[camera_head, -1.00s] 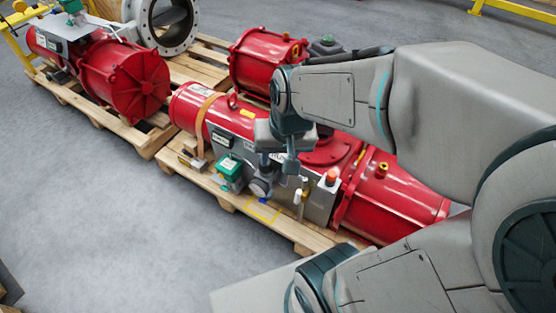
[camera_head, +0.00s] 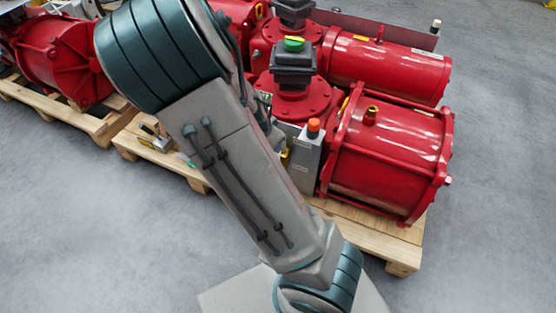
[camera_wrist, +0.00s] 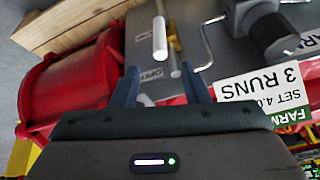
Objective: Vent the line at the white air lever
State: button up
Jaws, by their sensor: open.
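In the wrist view, the white air lever (camera_wrist: 160,39) is a short white rod beside a brass fitting (camera_wrist: 175,42) on a grey panel. My gripper (camera_wrist: 160,67) is open, and its two dark blue fingers point toward the lever. The rod's lower end lies in line with the gap, just beyond the fingertips in the picture. I cannot tell the depth between them, and no contact shows. Another pale piece (camera_wrist: 146,100) shows between the fingers, partly hidden by the gripper body. In the head view my arm hides the lever and the gripper.
Red actuators (camera_head: 388,150) stand on a wooden pallet (camera_head: 375,240). A grey box with an orange button (camera_head: 314,127) stands by my arm. In the wrist view, a bent metal tube (camera_wrist: 207,40) and a dark gauge-like part (camera_wrist: 268,32) sit right of the lever. Floor at left is open.

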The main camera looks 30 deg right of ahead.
jog(key=b+x, duration=0.7)
jog(key=x, duration=0.6)
jog(key=shift+f+b, duration=0.1)
jog(key=shift+b, duration=0.2)
grip_shut()
